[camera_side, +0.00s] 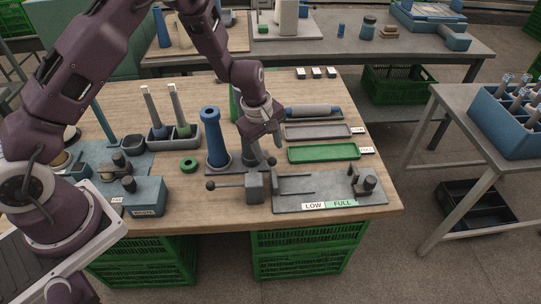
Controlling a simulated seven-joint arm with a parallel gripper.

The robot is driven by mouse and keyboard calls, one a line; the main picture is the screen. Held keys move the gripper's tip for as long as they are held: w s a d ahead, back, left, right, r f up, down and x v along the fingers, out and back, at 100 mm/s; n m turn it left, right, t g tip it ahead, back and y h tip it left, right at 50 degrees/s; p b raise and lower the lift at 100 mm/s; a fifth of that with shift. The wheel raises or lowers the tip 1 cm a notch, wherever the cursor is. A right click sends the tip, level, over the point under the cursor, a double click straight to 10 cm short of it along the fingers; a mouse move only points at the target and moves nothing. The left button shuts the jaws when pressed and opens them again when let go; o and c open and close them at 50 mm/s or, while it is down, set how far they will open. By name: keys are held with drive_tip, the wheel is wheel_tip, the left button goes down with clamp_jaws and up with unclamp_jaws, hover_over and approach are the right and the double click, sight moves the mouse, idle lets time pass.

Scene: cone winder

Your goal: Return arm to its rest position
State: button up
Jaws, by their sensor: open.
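My gripper (265,139) hangs at the end of my purple arm over the middle of the wooden table. It points down, with its jaws open, and nothing shows between them. It is right of a blue spool (213,139) standing upright on a dark base and left of the empty grey tray (318,131) and green tray (323,153). A dark upright part (250,157) is just below it; I cannot tell whether they touch.
A metal fixture (255,188) with a LOW/FULL plate (328,204) lies in front. A two-slot holder (160,140) with upright spindles, a green ring (188,165) and a blue-grey waste box (146,198) are left. A grey roll (313,111) lies behind the trays.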

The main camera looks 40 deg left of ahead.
drive_tip(key=shift+s+r, duration=0.15)
drive_tip(key=shift+r, duration=0.7)
drive_tip(key=s+r+m+t+h, duration=0.1)
drive_tip(key=s+r+m, duration=0.4)
drive_tip(key=r, duration=0.6)
drive_tip(key=s+r+m+t, duration=0.1)
drive_tip(key=s+r+m, duration=0.35)
drive_tip(key=r, duration=0.75)
drive_tip(key=s+a+r+m, duration=0.1)
drive_tip(key=s+r+m, duration=0.1)
drive_tip(key=s, duration=0.8)
drive_tip(key=s+a+r+m+t+y, duration=0.1)
drive_tip(key=s+m, duration=0.3)
drive_tip(key=s, duration=0.7)
drive_tip(key=shift+a+r, duration=0.15)
drive_tip(key=shift+r, duration=0.6)
